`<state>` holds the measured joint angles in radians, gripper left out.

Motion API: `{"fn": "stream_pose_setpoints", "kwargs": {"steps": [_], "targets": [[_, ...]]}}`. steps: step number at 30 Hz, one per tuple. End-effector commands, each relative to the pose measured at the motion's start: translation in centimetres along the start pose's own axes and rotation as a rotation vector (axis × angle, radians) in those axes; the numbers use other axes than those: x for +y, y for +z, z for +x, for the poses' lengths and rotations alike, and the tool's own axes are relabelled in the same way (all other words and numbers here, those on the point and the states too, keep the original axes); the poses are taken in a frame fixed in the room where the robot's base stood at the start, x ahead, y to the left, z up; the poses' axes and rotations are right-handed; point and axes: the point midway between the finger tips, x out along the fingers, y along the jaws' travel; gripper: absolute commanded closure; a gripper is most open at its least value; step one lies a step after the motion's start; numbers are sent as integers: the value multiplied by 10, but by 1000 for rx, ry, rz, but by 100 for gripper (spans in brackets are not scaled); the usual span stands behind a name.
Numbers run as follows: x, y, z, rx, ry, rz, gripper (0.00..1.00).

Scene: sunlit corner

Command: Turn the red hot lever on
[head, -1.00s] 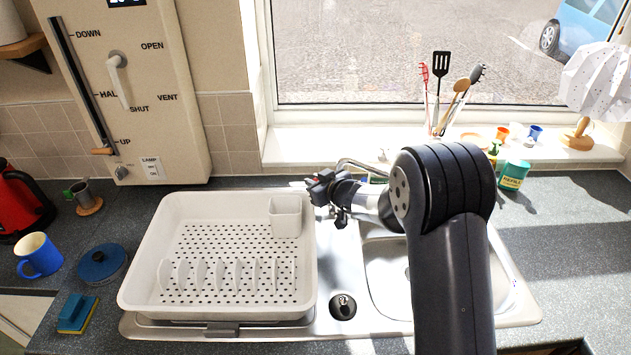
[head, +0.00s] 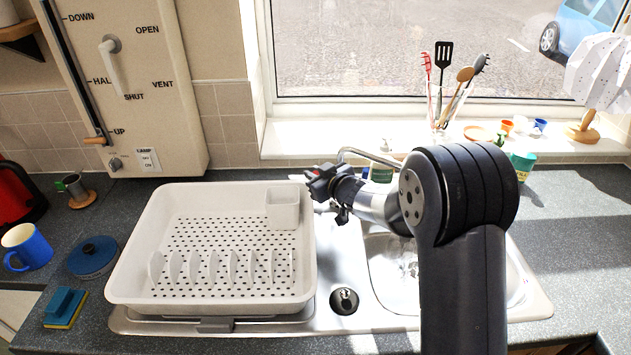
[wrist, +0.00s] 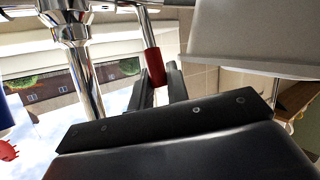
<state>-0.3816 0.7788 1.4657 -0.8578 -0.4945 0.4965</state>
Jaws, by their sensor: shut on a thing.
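The red hot lever (wrist: 152,66) has a chrome stem and a red sleeve. In the wrist view the two dark fingers of my gripper (wrist: 161,84) are at its red end, shut on it. In the head view my gripper (head: 322,184) is at the left of the tap, behind the sink, and mostly hides the lever. The chrome tap body (wrist: 78,50) stands left of the lever in the wrist view. Its curved spout (head: 368,156) reaches right over the sink (head: 385,290) in the head view. A bright rippled patch shows in the basin.
A white dish rack (head: 140,290) stands on the drainer left of my gripper. A green bottle (head: 382,172) stands behind the spout. Utensils (head: 455,85) stand on the sill (head: 290,140). Worktop right of the sink is mostly clear.

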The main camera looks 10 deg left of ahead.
Motion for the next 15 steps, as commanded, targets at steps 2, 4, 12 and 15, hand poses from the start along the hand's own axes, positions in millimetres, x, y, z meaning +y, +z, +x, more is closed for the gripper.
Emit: {"fn": "stream_pose_setpoints", "kwargs": {"steps": [2,4,12,15], "targets": [[-1,3,0,9,3,-5,100],[-1,2,-1,14,4,-7,100],[-1,0,-2,15,5,-8,100],[-1,0,-2,15,5,-7,82]]}}
